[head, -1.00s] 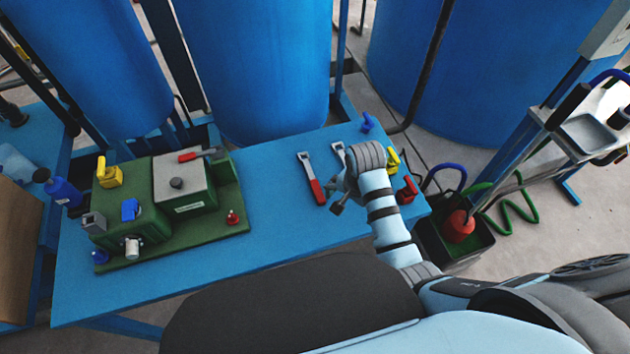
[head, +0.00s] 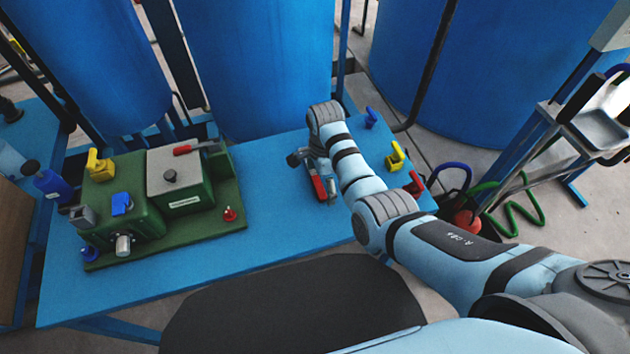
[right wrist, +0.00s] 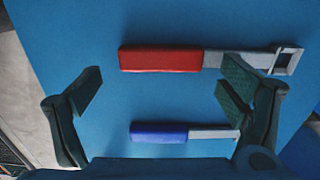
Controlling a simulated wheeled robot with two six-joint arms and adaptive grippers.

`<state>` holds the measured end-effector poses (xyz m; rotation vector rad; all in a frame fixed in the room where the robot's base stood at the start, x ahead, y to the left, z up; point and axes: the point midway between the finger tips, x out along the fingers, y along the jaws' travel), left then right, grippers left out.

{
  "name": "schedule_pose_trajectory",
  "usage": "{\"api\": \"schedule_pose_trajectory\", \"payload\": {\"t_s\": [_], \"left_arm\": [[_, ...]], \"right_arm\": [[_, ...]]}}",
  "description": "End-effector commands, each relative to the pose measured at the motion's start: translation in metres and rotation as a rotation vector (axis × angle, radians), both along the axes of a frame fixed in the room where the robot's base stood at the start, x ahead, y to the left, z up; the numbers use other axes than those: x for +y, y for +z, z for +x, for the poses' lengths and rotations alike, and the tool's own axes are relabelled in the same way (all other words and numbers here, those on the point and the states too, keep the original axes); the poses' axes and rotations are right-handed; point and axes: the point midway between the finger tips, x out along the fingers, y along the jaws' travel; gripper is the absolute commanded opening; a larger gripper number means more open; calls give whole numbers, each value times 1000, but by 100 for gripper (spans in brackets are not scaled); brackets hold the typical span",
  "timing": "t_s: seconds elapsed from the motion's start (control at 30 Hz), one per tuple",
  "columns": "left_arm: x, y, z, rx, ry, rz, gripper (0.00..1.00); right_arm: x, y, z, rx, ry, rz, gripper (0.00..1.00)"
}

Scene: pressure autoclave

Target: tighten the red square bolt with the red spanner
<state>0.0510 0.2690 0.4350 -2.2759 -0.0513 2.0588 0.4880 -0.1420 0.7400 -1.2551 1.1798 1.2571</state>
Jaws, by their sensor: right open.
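The red spanner (head: 320,188) lies on the blue table, its red handle partly hidden in the head view by my right gripper (head: 311,165). In the right wrist view the red spanner (right wrist: 160,60) lies crosswise, its grey square-ended head to the right. My right gripper (right wrist: 162,90) is open and empty, its fingers spread wide over the table just short of the red handle. A small red bolt (head: 230,214) stands upright at the right of the green base plate; its head shape is too small to tell. My left gripper is out of view.
A blue spanner (right wrist: 160,132) lies parallel to the red one, closer to my wrist. The green machine (head: 140,205) stands on the table's left. Yellow (head: 396,158), red (head: 414,184) and blue (head: 371,118) objects stand at the table's right. Mid-table is clear.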

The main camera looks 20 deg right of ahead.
Motion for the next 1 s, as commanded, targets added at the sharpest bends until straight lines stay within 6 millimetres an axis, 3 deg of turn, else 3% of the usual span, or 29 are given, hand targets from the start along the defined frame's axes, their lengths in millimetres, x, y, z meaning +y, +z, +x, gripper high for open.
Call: {"api": "schedule_pose_trajectory", "payload": {"t_s": [0.07,0.27,0.6,1.0], "left_arm": [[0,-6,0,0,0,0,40],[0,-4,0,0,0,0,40],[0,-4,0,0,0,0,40],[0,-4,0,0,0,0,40]], "right_arm": [[0,-10,0,-1,0,0,90],[0,-8,0,-2,0,0,88],[0,-9,-1,1,1,0,37],[0,-10,-2,3,2,0,34]]}}
